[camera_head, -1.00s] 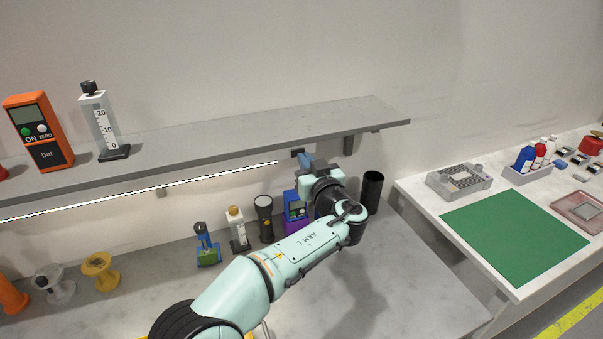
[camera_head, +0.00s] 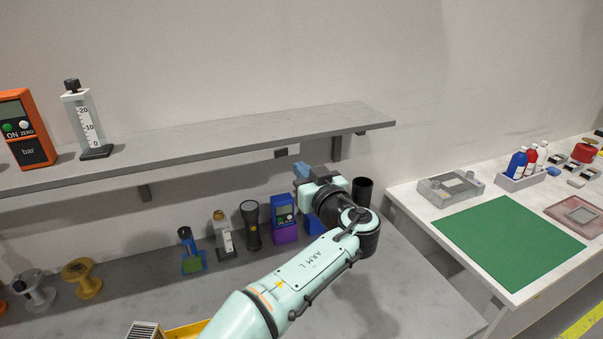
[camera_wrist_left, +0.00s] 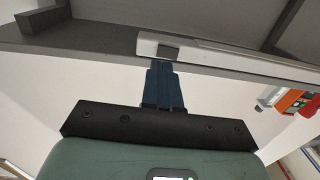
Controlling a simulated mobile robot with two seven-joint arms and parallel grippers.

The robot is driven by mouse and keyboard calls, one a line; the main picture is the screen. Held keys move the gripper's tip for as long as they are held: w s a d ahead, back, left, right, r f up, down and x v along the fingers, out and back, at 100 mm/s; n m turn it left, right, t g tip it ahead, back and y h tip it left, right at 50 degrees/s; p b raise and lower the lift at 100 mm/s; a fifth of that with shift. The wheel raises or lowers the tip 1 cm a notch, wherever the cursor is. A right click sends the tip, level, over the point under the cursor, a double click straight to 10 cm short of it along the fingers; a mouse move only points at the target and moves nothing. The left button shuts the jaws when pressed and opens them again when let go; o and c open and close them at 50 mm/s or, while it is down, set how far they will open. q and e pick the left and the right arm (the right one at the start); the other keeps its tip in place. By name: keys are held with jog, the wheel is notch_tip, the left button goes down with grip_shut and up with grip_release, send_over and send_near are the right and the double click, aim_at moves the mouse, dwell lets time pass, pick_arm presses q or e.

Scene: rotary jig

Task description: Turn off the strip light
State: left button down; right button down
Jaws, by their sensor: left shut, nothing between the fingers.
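The strip light runs under the grey shelf and is unlit. In the left wrist view the strip light (camera_wrist_left: 235,58) is a pale bar along the shelf's underside, with a grey switch (camera_wrist_left: 168,52) near its end. In the head view a small dark block (camera_head: 287,153) shows under the shelf; I cannot tell if it is the light's end. My left gripper (camera_head: 302,170) is shut and empty, its blue fingers just below and right of that block. In the left wrist view the fingertips (camera_wrist_left: 162,66) appear close below the switch; contact cannot be told. My right gripper is out of view.
The shelf (camera_head: 230,132) carries an orange meter (camera_head: 28,130) and a clear gauge (camera_head: 86,122). Below, a flashlight (camera_head: 250,225), a blue-purple device (camera_head: 285,220) and a black cup (camera_head: 362,190) stand near my left arm. A green mat (camera_head: 508,240) lies right.

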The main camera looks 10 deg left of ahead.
pick_arm(q)
jog(key=b+v, duration=0.2)
jog(key=v, duration=0.6)
jog(key=shift+d+f, duration=0.15)
